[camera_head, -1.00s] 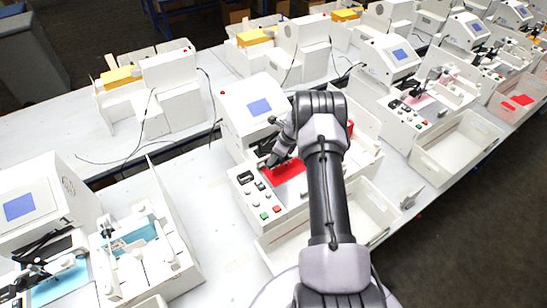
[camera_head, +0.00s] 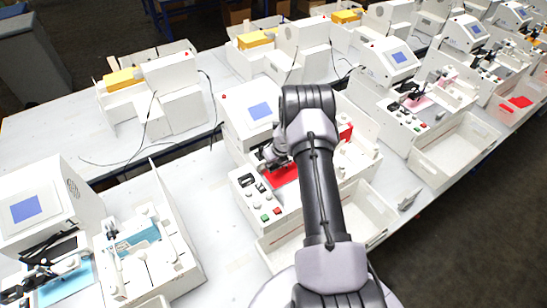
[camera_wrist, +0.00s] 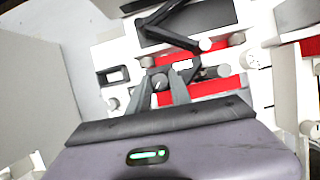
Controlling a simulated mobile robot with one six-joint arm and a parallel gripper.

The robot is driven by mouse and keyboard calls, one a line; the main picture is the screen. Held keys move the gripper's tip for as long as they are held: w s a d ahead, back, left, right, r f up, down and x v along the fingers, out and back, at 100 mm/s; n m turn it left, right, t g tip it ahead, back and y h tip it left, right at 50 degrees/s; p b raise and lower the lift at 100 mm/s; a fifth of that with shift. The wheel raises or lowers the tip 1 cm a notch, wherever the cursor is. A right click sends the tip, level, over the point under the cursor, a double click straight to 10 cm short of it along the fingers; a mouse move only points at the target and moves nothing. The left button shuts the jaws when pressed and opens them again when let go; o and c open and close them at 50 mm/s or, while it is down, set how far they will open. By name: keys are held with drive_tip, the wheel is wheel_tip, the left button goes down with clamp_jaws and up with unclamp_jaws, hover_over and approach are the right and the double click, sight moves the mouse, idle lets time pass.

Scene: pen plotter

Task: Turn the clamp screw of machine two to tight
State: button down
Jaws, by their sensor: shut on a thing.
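The machine (camera_head: 250,110) in front of me has a white body, a blue screen and a red sheet (camera_head: 284,173). My gripper (camera_head: 270,157) is low over it, at the left end of the red sheet. In the wrist view my gripper (camera_wrist: 167,76) has its two grey fingers close together on a small grey knob, which I take for the clamp screw (camera_wrist: 160,82). The fingers partly hide the knob. Its turn position cannot be read clearly. In the head view my arm and gripper hide the screw.
A control panel with knobs and red and green buttons (camera_head: 264,215) is at the machine's front left. A dark jointed plotter arm (camera_wrist: 168,28) lies just beyond my fingers. An empty white tray (camera_head: 365,215) stands in front. Similar machines stand on both sides.

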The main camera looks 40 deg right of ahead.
drive_tip(key=shift+r+m+h+p, duration=0.15)
drive_tip(key=shift+m+h+p, duration=0.15)
drive_tip(key=shift+m+p, duration=0.7)
drive_tip(key=c, duration=1.2)
unclamp_jaws()
drive_tip(key=shift+o, duration=0.2)
drive_tip(key=p+v, duration=0.1)
drive_tip(key=v, duration=1.6)
drive_tip(key=shift+a+r, duration=0.15)
drive_tip(key=shift+a, duration=0.05)
